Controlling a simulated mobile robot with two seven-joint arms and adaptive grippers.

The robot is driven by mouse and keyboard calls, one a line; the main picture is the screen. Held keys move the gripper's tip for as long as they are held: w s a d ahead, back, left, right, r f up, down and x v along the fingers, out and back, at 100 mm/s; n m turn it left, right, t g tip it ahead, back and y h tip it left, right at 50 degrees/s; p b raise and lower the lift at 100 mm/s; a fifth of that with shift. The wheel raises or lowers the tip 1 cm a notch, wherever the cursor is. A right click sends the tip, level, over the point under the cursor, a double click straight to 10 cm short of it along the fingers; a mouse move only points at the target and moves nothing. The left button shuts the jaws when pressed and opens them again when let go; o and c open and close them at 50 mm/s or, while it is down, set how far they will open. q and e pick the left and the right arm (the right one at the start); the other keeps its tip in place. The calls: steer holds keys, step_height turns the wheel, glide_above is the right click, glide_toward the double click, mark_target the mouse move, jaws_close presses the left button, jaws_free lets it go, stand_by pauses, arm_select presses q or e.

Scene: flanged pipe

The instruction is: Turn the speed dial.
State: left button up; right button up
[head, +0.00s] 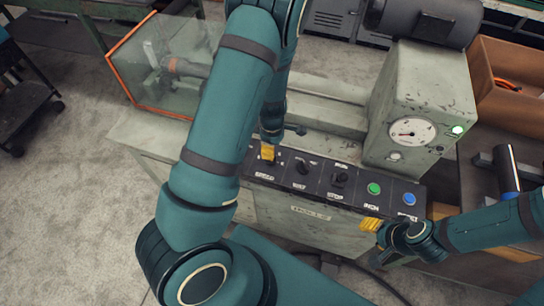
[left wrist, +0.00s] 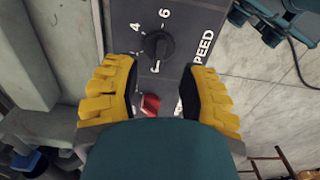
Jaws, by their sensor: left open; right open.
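The black speed dial (left wrist: 156,47) shows in the left wrist view on a dark panel, with 4 and 6 printed above it and SPEED beside it. A pale mark shows at its lower edge. My left gripper (left wrist: 160,68) is open, its yellow fingers apart on either side just below the dial; I cannot tell if they touch anything. In the head view my left gripper (head: 268,153) is at the left end of the control panel (head: 322,190) and hides most of the dial. My right gripper (head: 371,225) is open in front of the panel, below the green button.
Two more black knobs (head: 303,167), a green button (head: 374,188) and a blue button (head: 409,199) line the panel. A red part (left wrist: 150,105) shows between my left fingers.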

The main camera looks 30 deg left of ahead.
arm_select(q)
steer(key=shift+f+b, duration=0.35)
steer(key=shift+f, duration=2.35)
jaws_close()
